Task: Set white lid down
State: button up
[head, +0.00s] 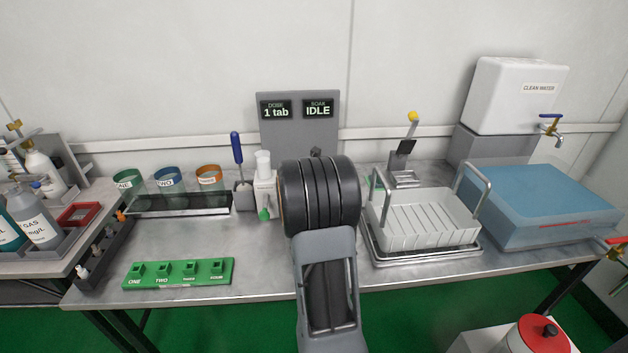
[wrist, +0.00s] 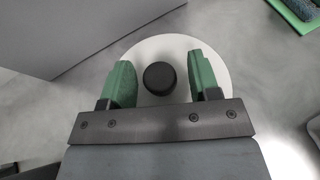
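The white lid (wrist: 207,47) is a pale round disc with a black knob (wrist: 160,78), seen from above in the wrist view. It appears to lie flat on the grey metal bench. My gripper (wrist: 161,58) has its two green fingers either side of the knob. A gap shows on both sides of the knob, wider on the right, so the fingers are open. In the head view my arm's dark wrist hides the gripper and lid.
A grey block (wrist: 60,35) stands close left of the lid in the wrist view. In the head view, a white basket (head: 425,225) is right of my arm, and a green numbered rack (head: 180,281) is left. Bare bench (head: 180,238) lies behind the rack.

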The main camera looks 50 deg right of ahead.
jog(key=shift+s+a+r+p, duration=0.1)
jog(key=shift+a+r+p, duration=0.05)
jog(key=shift+r+p, duration=0.15)
jog(key=shift+p+v, duration=0.4)
jog(key=shift+v, duration=3.15)
jog(key=shift+s+f, duration=0.1)
